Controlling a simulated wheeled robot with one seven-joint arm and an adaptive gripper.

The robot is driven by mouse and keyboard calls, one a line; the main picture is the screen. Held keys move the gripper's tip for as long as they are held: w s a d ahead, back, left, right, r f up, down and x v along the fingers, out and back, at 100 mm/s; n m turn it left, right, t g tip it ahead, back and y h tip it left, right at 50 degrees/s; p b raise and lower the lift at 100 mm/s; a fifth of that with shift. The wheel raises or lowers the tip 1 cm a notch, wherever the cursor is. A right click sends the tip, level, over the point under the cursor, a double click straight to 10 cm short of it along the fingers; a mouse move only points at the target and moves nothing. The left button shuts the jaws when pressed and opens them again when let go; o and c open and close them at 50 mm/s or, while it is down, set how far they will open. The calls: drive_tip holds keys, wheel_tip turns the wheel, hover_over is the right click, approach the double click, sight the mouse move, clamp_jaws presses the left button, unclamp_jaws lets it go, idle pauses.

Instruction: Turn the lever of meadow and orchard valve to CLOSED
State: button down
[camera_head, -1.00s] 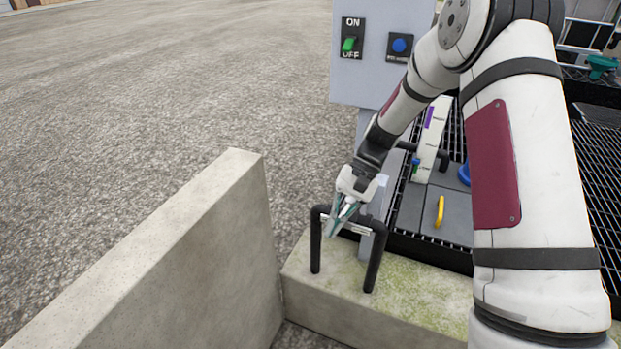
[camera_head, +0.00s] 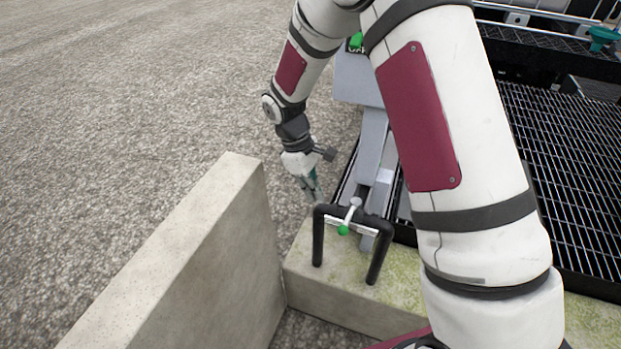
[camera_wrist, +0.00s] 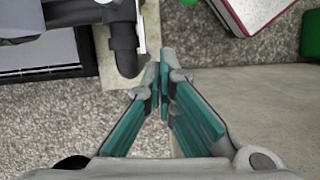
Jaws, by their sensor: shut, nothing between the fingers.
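A small lever with a white rod and a green tip (camera_head: 344,229) sits at the crossbar of a black pipe frame (camera_head: 318,240). The rod slants from upper right to lower left across the bar. No valve name is readable, so I cannot tell whether this is the meadow and orchard valve. My gripper (camera_head: 314,190) is shut and empty, just behind and left of the frame's left corner, apart from the lever. In the wrist view, its teal fingers (camera_wrist: 163,92) meet beside a black pipe (camera_wrist: 124,45); the lever's green tip is not clearly seen there.
The frame stands on a mossy concrete curb (camera_head: 300,262). A tall concrete wall (camera_head: 190,265) rises at the left front. A grey post (camera_head: 370,145) and a black grating (camera_head: 570,170) lie behind. My arm hides much of the middle. Gravel ground at the left is open.

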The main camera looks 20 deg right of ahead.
sight(350, 216)
drive_tip(key=s+d+f, duration=0.3)
drive_tip(key=f, duration=0.1)
drive_tip(key=shift+s+d, duration=0.15)
drive_tip(key=shift+d, duration=0.25)
drive_tip(key=shift+s+d+n+p, duration=0.4)
drive_tip(key=shift+s+n+p, duration=0.1)
